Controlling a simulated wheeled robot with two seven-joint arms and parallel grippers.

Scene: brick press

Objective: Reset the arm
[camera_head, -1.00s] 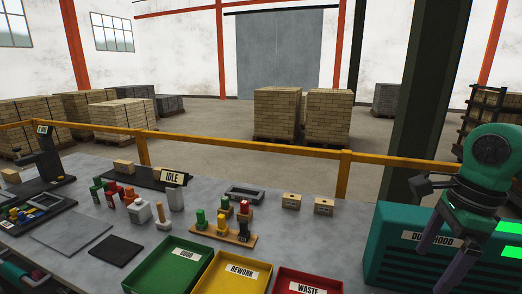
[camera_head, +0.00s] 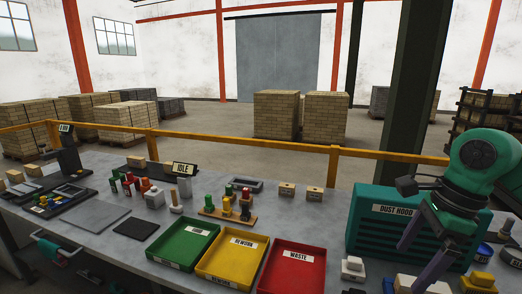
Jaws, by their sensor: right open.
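My right arm is teal and dark and comes in at the right edge. My right gripper (camera_head: 409,266) has two dark purple fingers pointing down and left, spread apart. It is empty. In the picture it lies in front of the teal dust hood (camera_head: 375,232), above the near right part of the bench. I cannot tell its exact height. My left gripper is not in view.
Green (camera_head: 183,252), yellow (camera_head: 232,266) and red WASTE (camera_head: 298,257) trays line the front edge. Small blocks, one of them white (camera_head: 353,265), lie below the right gripper. Coloured pegs (camera_head: 226,206) stand mid-bench. A yellow rail (camera_head: 250,144) runs behind.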

